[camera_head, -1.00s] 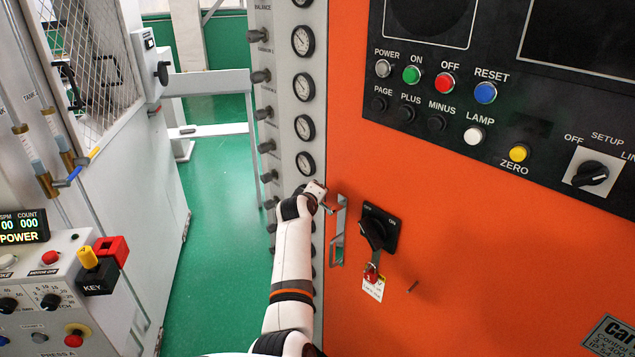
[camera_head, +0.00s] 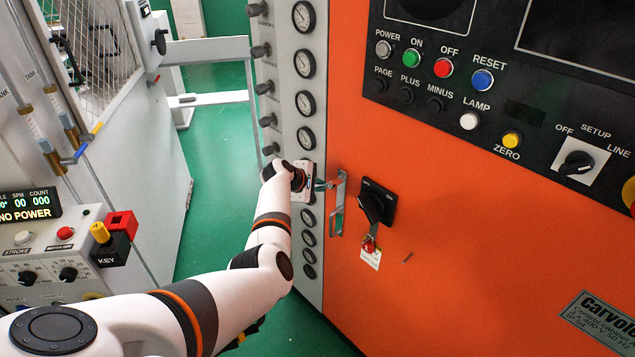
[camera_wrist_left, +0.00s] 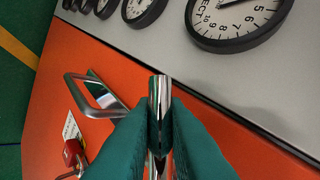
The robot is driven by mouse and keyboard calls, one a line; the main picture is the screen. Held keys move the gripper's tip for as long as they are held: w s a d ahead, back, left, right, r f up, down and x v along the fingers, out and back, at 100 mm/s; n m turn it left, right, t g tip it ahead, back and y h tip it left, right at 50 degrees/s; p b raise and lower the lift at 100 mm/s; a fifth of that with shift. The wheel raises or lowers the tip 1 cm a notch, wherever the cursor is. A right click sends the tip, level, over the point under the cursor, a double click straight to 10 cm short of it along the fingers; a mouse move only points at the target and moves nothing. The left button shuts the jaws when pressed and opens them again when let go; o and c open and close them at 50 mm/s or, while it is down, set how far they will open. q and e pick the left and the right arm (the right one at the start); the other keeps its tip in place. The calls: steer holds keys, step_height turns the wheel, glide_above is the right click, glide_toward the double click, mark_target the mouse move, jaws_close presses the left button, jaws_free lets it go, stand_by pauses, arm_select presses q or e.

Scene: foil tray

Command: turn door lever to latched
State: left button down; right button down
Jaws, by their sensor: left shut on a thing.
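The door lever (camera_wrist_left: 160,95) is a shiny chrome bar in the left wrist view, standing up between the fingertips. My left gripper (camera_wrist_left: 158,125) has dark green fingers and is shut on this bar. In the head view my left gripper (camera_head: 320,185) is at the upper left side of a silver handle plate (camera_head: 339,203) on the orange cabinet. Its wrist hides part of the gauge column. The handle plate also shows in the left wrist view (camera_wrist_left: 92,95), left of the fingers. I cannot tell the lever's exact angle. My right gripper is not in view.
A black rotary switch (camera_head: 375,203) with a red padlock (camera_head: 369,243) and tag sits just right of the handle. Round gauges (camera_head: 305,63) line the grey strip at left. The button panel (camera_head: 480,90) is above. Green floor (camera_head: 215,150) is open at left.

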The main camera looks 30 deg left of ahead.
arm_select(q)
steer(key=shift+d+f+h, duration=0.1)
steer(key=shift+d+h, duration=0.1)
steer(key=shift+h, duration=0.1)
steer(key=c, duration=1.5)
jaws_free()
steer(key=shift+w+f, duration=0.1)
steer(key=shift+w, duration=0.05)
steer(key=shift+o, duration=0.2)
steer(key=shift+s+a+r, duration=0.15)
steer(key=shift+s+r, duration=0.05)
steer(key=shift+s, duration=0.05)
steer(key=v, duration=1.1)
steer(key=shift+r+p, duration=0.2)
steer(key=shift+p, duration=0.1)
steer(key=shift+s+f, duration=0.1)
